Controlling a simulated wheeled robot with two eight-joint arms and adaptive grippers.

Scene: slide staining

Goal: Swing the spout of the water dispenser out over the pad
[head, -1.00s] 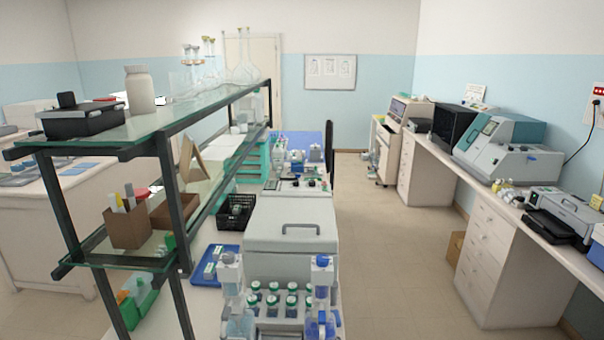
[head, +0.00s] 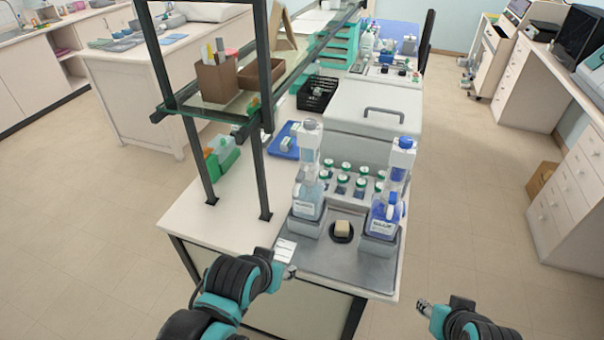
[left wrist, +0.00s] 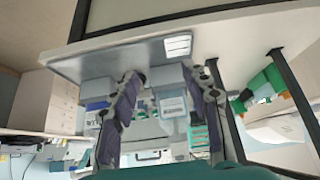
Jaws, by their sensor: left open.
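The water dispenser (head: 308,195), a clear bottle with pale liquid and a white top, stands upright at the left of the grey tray. Its spout is too small to make out. The pad, seemingly the beige block (head: 342,227) on a round black base, sits between it and the blue-liquid dispenser (head: 383,210). My left gripper (head: 283,266) is open at the tray's front left, short of the water dispenser. In the left wrist view, the dispenser's label (left wrist: 172,106) shows beyond and between the spread fingers (left wrist: 165,80). My right gripper (head: 430,307) hangs right of the bench; its jaws are unclear.
Green-capped bottles (head: 343,180) stand behind the dispensers. A shelf post (head: 262,165) rises at left.

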